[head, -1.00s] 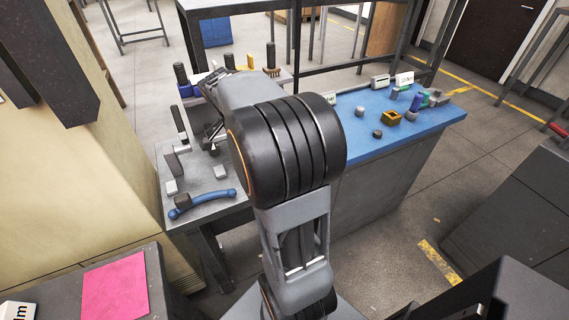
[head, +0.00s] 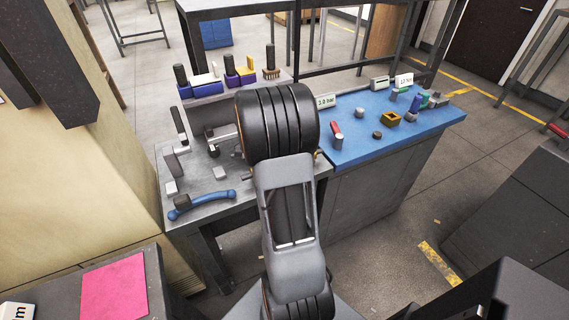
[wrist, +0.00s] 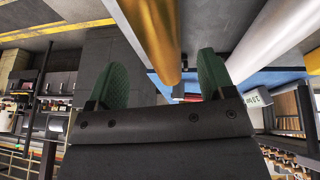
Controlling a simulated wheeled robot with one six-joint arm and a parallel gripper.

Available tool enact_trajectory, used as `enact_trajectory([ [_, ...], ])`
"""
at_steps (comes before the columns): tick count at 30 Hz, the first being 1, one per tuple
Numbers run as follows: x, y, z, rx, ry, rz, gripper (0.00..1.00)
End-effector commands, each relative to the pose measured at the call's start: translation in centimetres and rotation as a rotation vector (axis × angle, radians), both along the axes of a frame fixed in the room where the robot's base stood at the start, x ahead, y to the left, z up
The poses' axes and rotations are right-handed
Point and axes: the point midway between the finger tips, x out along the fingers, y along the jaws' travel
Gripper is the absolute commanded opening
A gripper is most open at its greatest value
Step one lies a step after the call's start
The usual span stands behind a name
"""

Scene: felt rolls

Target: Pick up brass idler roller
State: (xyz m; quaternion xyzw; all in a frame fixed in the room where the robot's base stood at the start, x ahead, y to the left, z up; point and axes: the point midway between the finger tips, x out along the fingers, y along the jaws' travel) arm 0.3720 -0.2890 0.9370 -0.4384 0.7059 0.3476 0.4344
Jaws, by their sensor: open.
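The brass idler roller (wrist: 155,30) shows in the wrist view as a shiny gold cylinder running in from the top edge. Its rounded end lies between the two green-padded fingers of my gripper (wrist: 162,78), closer to the right finger. The gripper is open; I cannot tell whether either finger touches the roller. In the head view my arm's black joint hides the gripper and most or all of the roller.
A pale cylinder (wrist: 280,32) lies right of the roller in the wrist view. In the head view, a blue-topped bench (head: 432,122) holds several small parts. A grey bench (head: 235,212) carries a blue-handled tool (head: 205,203). Brushes stand along the back.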

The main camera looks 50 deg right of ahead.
Motion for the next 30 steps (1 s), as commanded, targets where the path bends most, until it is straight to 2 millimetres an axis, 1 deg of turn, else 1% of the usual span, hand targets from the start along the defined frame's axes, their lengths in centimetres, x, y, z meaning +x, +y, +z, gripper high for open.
enact_trajectory([
  [6,-0.6,-0.8,-2.9,0.002,0.004,-0.002,0.76],
  [9,-0.8,-1.1,-3.8,0.002,0.003,-0.002,0.76],
  [13,-0.9,-1.2,-4.3,0.001,0.0,0.0,0.76],
  [20,-0.9,-1.2,-4.3,0.0,0.001,0.0,0.75],
  [30,-0.9,-1.2,-4.3,0.001,0.0,0.0,0.42],
])
